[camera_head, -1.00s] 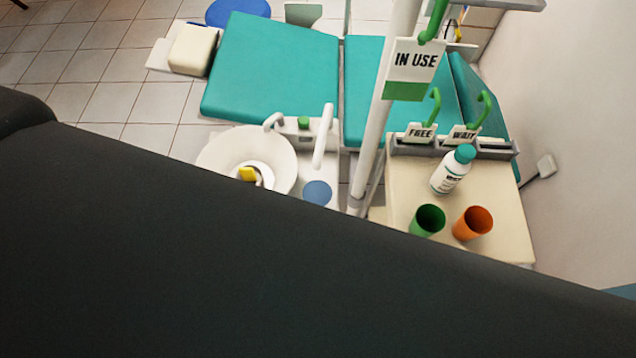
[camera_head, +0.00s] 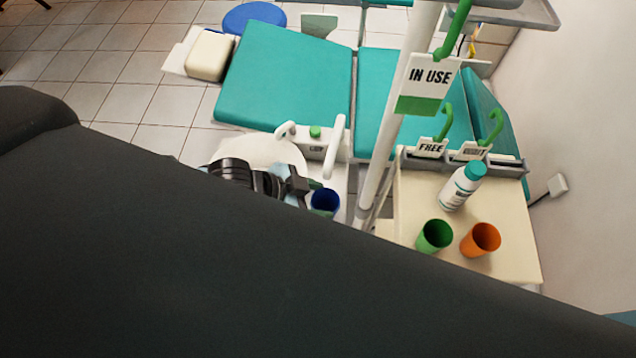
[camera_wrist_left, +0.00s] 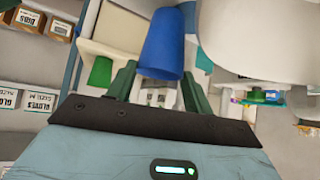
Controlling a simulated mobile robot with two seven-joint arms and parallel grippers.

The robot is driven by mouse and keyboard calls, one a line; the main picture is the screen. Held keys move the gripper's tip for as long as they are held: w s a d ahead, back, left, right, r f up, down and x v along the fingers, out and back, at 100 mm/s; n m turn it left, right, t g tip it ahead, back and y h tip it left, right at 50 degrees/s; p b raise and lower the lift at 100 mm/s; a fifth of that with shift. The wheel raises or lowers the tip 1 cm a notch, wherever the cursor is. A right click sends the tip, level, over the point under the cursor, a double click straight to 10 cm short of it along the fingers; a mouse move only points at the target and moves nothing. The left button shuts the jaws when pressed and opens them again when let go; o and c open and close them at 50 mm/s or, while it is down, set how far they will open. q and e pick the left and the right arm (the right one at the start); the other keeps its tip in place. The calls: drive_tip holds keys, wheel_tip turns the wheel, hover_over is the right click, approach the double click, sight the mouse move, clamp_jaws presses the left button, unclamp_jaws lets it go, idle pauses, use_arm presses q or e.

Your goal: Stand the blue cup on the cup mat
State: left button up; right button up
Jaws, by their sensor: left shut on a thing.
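The blue cup (camera_head: 325,202) shows its open mouth in the head view, at the tip of my left gripper (camera_head: 308,187). In the left wrist view the blue cup (camera_wrist_left: 162,45) sits between the two green fingers of my left gripper (camera_wrist_left: 158,85), which is shut on it. The cup is over the place of the blue round cup mat beside the white basin. The mat is now almost wholly hidden by the cup. I cannot tell whether the cup's base touches it. My right gripper is not in view.
The white basin (camera_head: 262,150) and its spout (camera_head: 334,148) stand close to the gripper. A pale pole (camera_head: 385,150) rises right of the cup. A cabinet top (camera_head: 415,205) holds a green cup (camera_head: 435,236), an orange cup (camera_head: 481,240) and a white bottle (camera_head: 459,188).

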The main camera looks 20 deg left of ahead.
use_arm(q)
drive_tip(key=w, duration=0.2)
drive_tip(key=w+a+f, duration=0.1)
drive_tip(key=shift+w+f, duration=0.1)
drive_tip(key=shift+w, duration=0.25)
drive_tip(key=shift+f, duration=0.1)
drive_tip(key=shift+f, duration=0.15)
drive_tip(key=o, duration=1.3)
drive_tip(key=shift+a+r, duration=0.1)
drive_tip(key=shift+r, duration=0.15)
drive_tip(key=v, duration=1.1)
drive_tip(key=shift+s+a+r+p, duration=0.2)
drive_tip(key=shift+s+p, duration=0.1)
